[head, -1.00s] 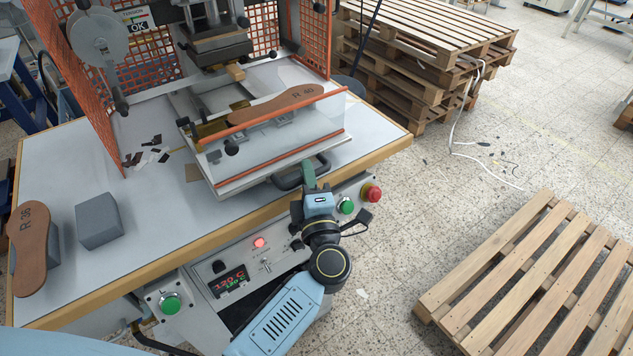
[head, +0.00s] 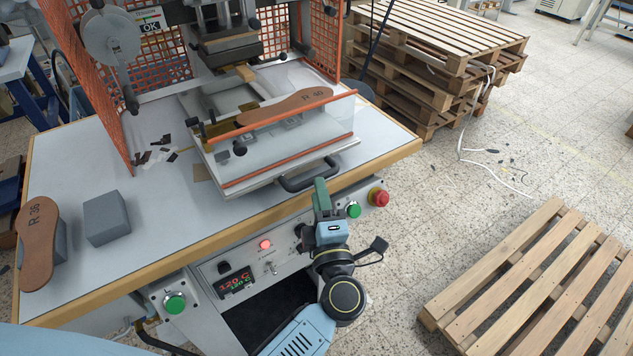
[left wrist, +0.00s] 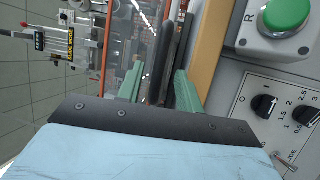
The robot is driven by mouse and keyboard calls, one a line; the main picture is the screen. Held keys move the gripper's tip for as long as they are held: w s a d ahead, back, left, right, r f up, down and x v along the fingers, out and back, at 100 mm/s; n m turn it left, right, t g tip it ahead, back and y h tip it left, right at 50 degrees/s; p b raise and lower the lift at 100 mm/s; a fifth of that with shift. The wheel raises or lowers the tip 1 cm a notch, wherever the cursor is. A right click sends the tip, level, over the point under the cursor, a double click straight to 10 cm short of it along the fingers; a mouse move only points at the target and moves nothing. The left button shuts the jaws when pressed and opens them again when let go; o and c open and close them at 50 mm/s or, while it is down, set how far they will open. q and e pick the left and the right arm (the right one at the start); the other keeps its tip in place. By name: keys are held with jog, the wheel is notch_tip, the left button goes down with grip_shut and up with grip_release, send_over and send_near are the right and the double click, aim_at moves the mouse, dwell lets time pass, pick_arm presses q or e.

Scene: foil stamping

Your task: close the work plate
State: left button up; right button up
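The work plate (head: 290,170) of the press is pulled out toward the table's front edge, with a clear guard and orange rails on its front. A brown sole marked R 40 (head: 285,107) lies on it. The plate's black handle (head: 310,177) sticks out at the front. My left gripper (head: 320,188) is just in front of and below the handle. In the left wrist view its two green fingers (left wrist: 158,88) are apart, with dark bars, probably the handle, showing beyond and between them. I cannot tell whether they touch. My right gripper is not in view.
A red stop button (head: 379,198) and green button (head: 353,210) sit close right of my gripper. A brown R 36 sole (head: 37,245) and grey block (head: 107,219) are on the table's left. A pallet (head: 530,290) lies on the floor at right.

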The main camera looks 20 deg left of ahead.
pick_arm(q)
jog(key=v, duration=0.8)
jog(key=shift+s+d+b, duration=0.2)
jog(key=shift+s+b, duration=0.15)
jog(key=shift+b, duration=0.1)
